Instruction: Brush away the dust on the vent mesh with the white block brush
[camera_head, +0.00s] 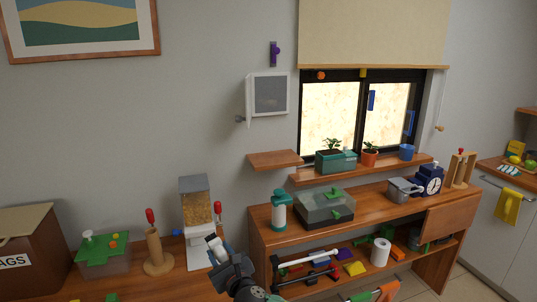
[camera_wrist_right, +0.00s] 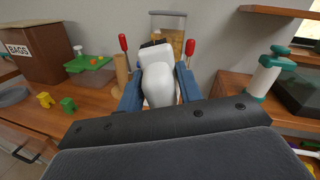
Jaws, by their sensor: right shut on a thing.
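The vent mesh (camera_head: 270,94) is a grey panel in a white frame, mounted on the wall left of the window. Any dust on it is too small to tell. My right gripper (camera_head: 222,256) is low in the head view, beside the left end of the wooden shelf unit, well below the vent. It is shut on the white block brush (camera_head: 215,244). My left gripper is not in view.
A cereal dispenser (camera_head: 195,208) stands just behind my right gripper. A white and green bottle (camera_head: 279,213) and a lidded box (camera_head: 325,207) stand on the shelf unit (camera_head: 262,238). A small wall shelf (camera_head: 273,160) juts out below the vent. The wall left of the vent is clear.

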